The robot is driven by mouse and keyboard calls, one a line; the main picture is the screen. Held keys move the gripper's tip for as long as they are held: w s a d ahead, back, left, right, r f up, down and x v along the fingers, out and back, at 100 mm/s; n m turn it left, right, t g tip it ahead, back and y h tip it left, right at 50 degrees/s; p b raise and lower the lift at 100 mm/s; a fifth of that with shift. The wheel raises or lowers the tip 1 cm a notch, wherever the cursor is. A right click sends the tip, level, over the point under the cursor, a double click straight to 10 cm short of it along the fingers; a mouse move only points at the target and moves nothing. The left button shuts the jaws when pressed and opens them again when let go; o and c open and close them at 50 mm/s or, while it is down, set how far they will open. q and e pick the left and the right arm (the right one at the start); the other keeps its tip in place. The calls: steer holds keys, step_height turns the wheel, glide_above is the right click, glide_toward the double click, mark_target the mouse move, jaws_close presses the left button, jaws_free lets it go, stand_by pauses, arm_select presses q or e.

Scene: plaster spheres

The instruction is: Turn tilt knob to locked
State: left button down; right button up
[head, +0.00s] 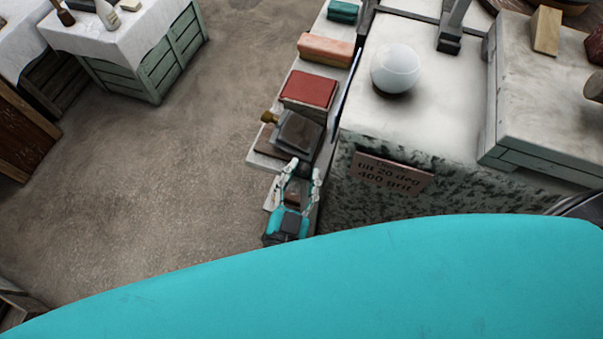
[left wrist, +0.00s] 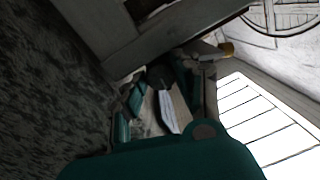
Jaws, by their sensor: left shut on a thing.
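A grey block-like device (head: 298,134) stands on the narrow pale shelf beside the stone bench. A small brass knob (head: 268,117) sticks out from its far left side; a brass end also shows in the left wrist view (left wrist: 227,49). My left gripper (head: 305,169) is at the device's near end, its pale fingers closed around a small dark part. That part, a dark knob (left wrist: 160,75), shows between the fingers in the left wrist view; I take it as the tilt knob. The fingers hide most of it, so its setting cannot be read. My right gripper is not in view.
A red block (head: 309,90), an orange block (head: 325,50) and a teal block (head: 344,11) sit farther along the shelf. A white sphere (head: 395,68) rests on the bench above a sign (head: 392,175) reading "tilt 20 deg, 400 grit". Open floor lies left.

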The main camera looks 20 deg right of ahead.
arm_select(q)
steer(key=shift+m, duration=0.3)
steer(key=c, duration=1)
jaws_free()
steer(key=v, duration=1.2)
steer(key=shift+a, duration=0.1)
